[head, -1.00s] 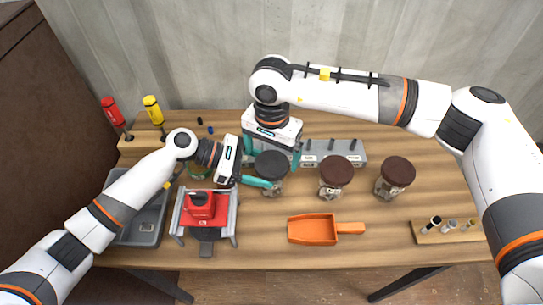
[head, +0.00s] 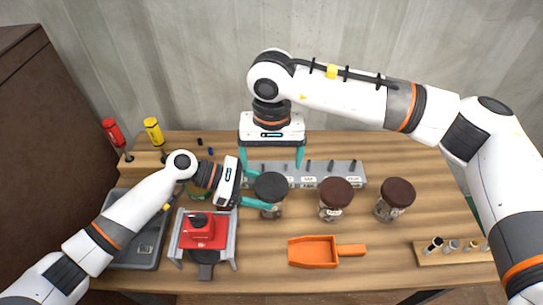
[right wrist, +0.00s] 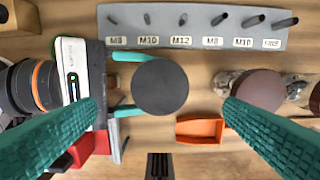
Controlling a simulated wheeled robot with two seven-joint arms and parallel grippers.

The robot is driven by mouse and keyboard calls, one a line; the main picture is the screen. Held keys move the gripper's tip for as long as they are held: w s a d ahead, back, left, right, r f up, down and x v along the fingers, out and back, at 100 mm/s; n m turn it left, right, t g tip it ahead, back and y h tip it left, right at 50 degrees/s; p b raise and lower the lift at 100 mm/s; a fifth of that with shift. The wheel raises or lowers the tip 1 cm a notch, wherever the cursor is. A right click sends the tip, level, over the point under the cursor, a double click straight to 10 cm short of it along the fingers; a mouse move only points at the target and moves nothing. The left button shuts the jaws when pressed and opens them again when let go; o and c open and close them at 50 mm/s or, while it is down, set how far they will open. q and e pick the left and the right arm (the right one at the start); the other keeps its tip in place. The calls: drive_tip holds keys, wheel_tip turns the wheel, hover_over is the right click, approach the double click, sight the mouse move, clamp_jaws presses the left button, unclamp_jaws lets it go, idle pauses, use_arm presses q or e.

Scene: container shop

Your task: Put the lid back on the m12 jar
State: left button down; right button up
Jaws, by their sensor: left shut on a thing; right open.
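A clear jar (head: 271,209) stands upright at the middle of the table with a round black lid (head: 270,184) on its top; the lid looks level. The lid also shows from above in the right wrist view (right wrist: 160,88) and hides the jar there. I cannot read this jar's label. My left gripper (head: 260,198) is shut on the jar from the left, its teal fingers just below the lid. My right gripper (head: 272,165) is open, pointing down above and behind the lid, with nothing between its fingers.
Two brown-lidded jars (head: 336,192) (head: 397,193) stand to the right. A grey labelled peg rack (head: 335,175) lies behind. An orange scoop (head: 313,252) lies in front, and a red device in a grey stand (head: 204,231) is at front left. A grey tray (head: 138,250) is further left.

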sight(271, 185)
drive_tip(key=shift+f, duration=4.05)
drive_tip(key=c, duration=1.1)
drive_tip(key=m, duration=0.6)
drive_tip(key=shift+m, duration=0.3)
drive_tip(key=o, duration=1.1)
